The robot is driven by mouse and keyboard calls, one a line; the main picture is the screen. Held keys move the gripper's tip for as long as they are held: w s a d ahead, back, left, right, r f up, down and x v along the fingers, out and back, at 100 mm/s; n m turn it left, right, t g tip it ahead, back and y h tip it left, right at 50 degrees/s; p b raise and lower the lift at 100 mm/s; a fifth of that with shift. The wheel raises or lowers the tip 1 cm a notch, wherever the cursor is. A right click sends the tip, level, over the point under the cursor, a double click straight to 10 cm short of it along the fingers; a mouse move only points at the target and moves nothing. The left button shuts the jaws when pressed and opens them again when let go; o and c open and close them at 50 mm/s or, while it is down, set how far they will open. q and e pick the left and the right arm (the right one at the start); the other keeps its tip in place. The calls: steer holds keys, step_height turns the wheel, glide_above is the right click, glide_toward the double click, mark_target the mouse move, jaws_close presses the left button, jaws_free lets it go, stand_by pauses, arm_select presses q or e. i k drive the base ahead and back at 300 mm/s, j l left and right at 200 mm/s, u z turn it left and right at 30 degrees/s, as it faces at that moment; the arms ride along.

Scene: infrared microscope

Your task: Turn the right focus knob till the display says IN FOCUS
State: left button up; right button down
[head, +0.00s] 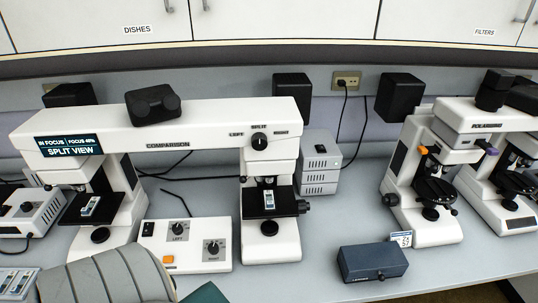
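The comparison microscope (210,118) is a white bridge on two stands. Its display (69,146) has a top line that seems to read IN FOCUS on the left and FOCUS with a percentage, perhaps 48%, on the right; SPLIT VIEW stands below. A dark knob (304,207) sticks out at the right side of the right stand, beside its black stage (268,203), which carries a small slide. A black round part (268,228) sits lower on that stand; I cannot read a label on either. Neither of my grippers is in view.
A control box (186,254) with LEFT and RIGHT dials stands between the stands. A blue-grey box (372,262) lies at front right, with two other microscopes (428,190) behind. A grey ribbed shape (112,274) covers the front left.

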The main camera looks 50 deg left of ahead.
mark_target(304, 206)
steer(key=i+l+u, duration=0.2)
steer(key=u, duration=0.25)
steer(key=i+l+u, duration=0.15)
steer(key=l+u, duration=0.3)
steer(key=i+l+u, duration=0.1)
steer(key=l+u, duration=1.25)
steer(key=k+j, duration=0.25)
steer(key=k, duration=0.25)
